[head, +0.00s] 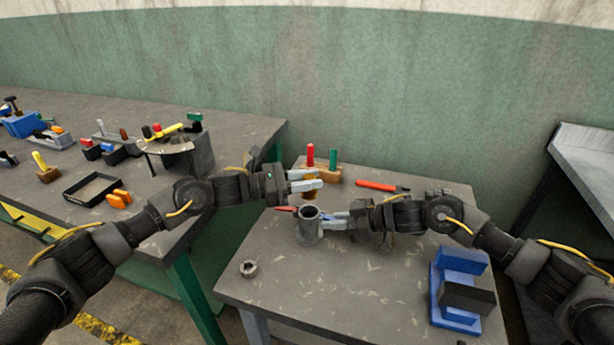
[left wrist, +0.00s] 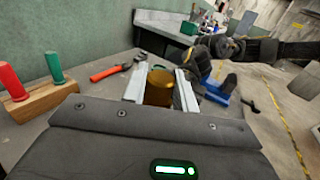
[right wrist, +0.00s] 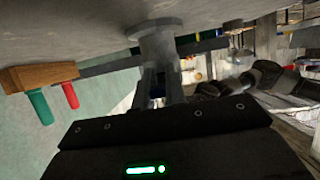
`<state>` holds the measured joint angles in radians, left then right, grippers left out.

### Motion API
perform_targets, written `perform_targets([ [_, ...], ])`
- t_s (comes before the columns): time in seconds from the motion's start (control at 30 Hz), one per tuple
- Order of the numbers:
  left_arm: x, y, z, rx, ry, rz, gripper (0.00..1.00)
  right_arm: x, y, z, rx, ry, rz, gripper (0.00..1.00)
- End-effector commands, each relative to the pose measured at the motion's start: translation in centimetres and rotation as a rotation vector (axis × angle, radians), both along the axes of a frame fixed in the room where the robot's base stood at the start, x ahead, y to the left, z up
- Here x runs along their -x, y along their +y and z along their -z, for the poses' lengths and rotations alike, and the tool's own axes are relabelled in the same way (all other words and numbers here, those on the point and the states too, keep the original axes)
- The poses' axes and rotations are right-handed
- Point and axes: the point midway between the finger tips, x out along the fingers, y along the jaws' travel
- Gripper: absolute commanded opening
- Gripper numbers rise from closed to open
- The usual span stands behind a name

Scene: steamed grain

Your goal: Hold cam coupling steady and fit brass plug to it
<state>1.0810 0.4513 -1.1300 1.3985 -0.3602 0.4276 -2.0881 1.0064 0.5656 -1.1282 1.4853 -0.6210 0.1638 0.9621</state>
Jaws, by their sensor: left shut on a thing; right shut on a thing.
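The cam coupling (head: 309,232) is a grey hollow cylinder with a wider base flange, upright on or just above the near table; I cannot tell which. Its open mouth faces up. My right gripper (head: 325,219) is shut on it from the right; the right wrist view shows the coupling (right wrist: 158,48) between the fingers, upside down. My left gripper (head: 318,179) is shut on the brass plug (left wrist: 159,88), a gold-brown cylinder. In the head view the plug (head: 311,195) shows below the fingers, just beyond the coupling's mouth and apparently apart from it.
A wooden block (head: 325,174) with red and green handles stands at the table's back. A red-handled tool (head: 376,185) lies right of it. A metal ring (head: 248,268) lies front left. A blue fixture (head: 457,262) stands at right. The table's front middle is clear.

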Motion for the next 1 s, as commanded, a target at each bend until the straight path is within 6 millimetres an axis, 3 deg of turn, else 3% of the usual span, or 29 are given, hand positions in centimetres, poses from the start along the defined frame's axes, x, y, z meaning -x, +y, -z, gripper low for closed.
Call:
perform_targets([
  [0.43, 0.0, -0.1, 3.6, 0.001, 0.0, 0.0, 0.0, 0.0, 0.0, 0.0, 0.0, 0.0, -0.001, 0.0],
  [1.0, 0.1, 0.0, 3.9, 0.002, -0.002, -0.001, 0.0, 0.0, 0.0, 0.0, 0.0, 0.0, -0.001, 0.0],
])
